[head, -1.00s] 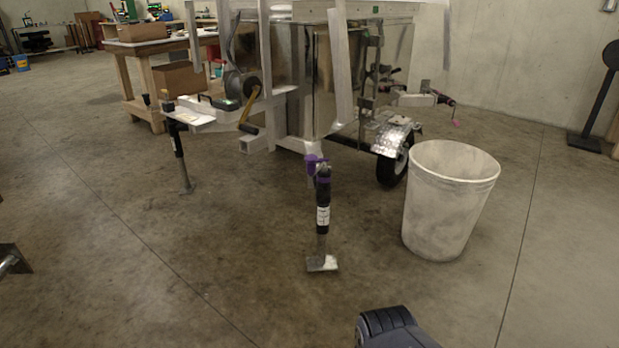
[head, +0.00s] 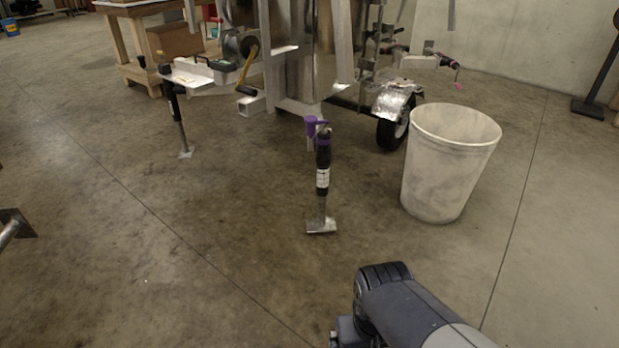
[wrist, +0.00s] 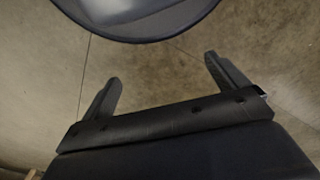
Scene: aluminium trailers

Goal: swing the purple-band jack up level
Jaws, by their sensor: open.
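The purple-band jack (head: 323,178) stands upright in the middle of the head view. It has a black tube with a white label, a purple band and purple cap at the top, and a flat metal foot at the floor. My gripper shows in the wrist view (wrist: 165,90) with its two black fingers spread apart and bare floor between them. In the head view my dark arm is at the bottom right, nearer than the jack and apart from it; the fingers are not clear there. The jack is not seen in the wrist view.
A whitish bucket (head: 450,165) stands right of the jack. The aluminium trailer (head: 290,60) with its wheel (head: 392,132) is behind. Another jack (head: 178,120) stands at the left under the trailer tongue. A metal piece (head: 14,228) is at the left edge. Floor before the jack is clear.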

